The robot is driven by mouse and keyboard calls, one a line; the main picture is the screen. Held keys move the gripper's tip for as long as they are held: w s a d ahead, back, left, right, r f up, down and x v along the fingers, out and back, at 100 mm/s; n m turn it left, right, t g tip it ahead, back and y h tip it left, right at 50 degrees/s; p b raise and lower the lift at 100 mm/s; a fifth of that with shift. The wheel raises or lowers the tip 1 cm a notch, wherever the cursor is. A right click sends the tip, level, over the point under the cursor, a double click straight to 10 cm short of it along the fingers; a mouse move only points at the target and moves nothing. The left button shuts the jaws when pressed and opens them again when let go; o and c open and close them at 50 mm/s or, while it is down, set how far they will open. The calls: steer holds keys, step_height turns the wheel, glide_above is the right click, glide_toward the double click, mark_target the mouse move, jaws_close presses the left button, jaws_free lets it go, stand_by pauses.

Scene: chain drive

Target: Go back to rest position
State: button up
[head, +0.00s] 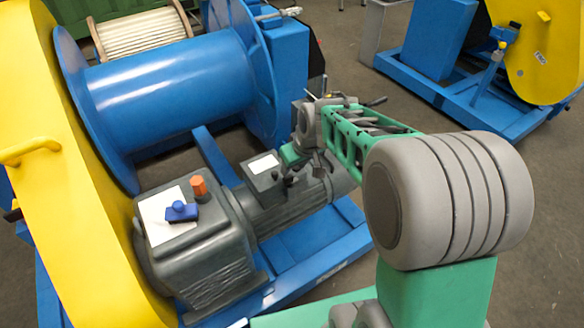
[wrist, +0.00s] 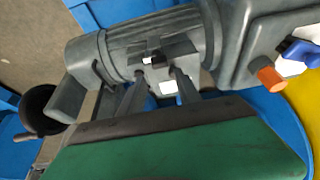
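My gripper (wrist: 158,74) shows in the wrist view with its two grey fingers apart and nothing clearly held between them. It is over the terminal box (wrist: 172,52) on the dark grey motor; whether the fingertips touch the box is unclear. In the head view my gripper (head: 287,176) is small and partly hidden by my own arm, which reaches out from the right over the motor (head: 290,208). A small black and white part (wrist: 155,60) sits on the box, just beyond the fingertips.
The gearbox (head: 205,245) carries an orange cap (head: 198,186) and a blue part (head: 182,212) on a white plate. A yellow guard (head: 70,220) stands at left, a blue drum (head: 170,85) behind. Another blue and yellow machine (head: 535,60) is far right, with open floor between.

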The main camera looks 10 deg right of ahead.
steer(key=s+r+m+p, duration=0.1)
steer(key=s+r+p, duration=0.8)
steer(key=r, duration=0.3)
steer(key=s+r+m+g+h+p, duration=0.1)
steer(key=s+r+m+p, duration=0.1)
steer(key=s+r+p, duration=0.6)
steer(key=p+v, duration=0.2)
steer(key=v, duration=0.3)
steer(key=shift+w+a+r, duration=0.25)
steer(key=shift+w+a, duration=0.05)
steer(key=shift+w, duration=0.1)
steer(key=shift+c, duration=0.4)
